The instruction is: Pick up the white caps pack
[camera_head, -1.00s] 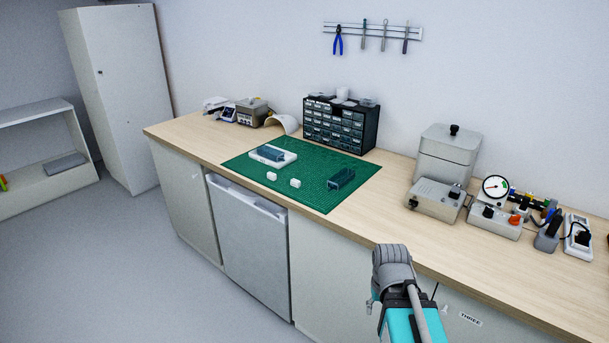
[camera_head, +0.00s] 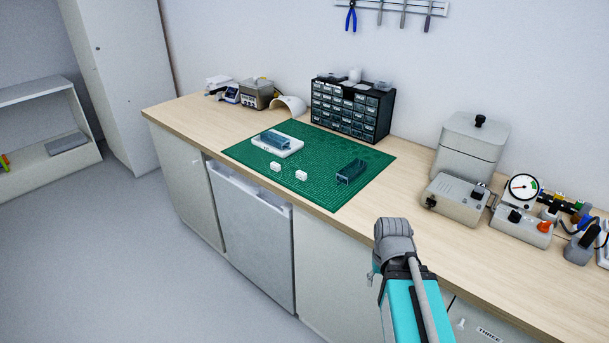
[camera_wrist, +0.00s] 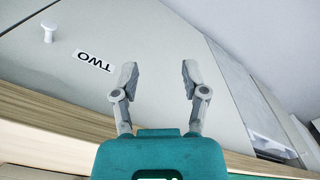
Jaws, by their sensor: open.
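Two small white blocks (camera_head: 275,167) and (camera_head: 301,176) sit apart near the front edge of the green cutting mat (camera_head: 335,193) in the head view. They are too small to read, so I cannot tell which is the white caps pack. My gripper (camera_wrist: 158,78) is open and empty in the wrist view, its fingers pointing at a cabinet front labelled TWO. No pack shows there. In the head view my arm is at the lower right, in front of the bench and well away from the blocks.
On the mat are a white tray (camera_head: 289,151) with a blue-grey bin (camera_head: 275,140) and another bin (camera_head: 351,172). A dark drawer cabinet (camera_head: 351,108) stands behind. Grey boxes and a gauge (camera_head: 523,186) fill the right. Bare wood (camera_head: 405,195) lies between.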

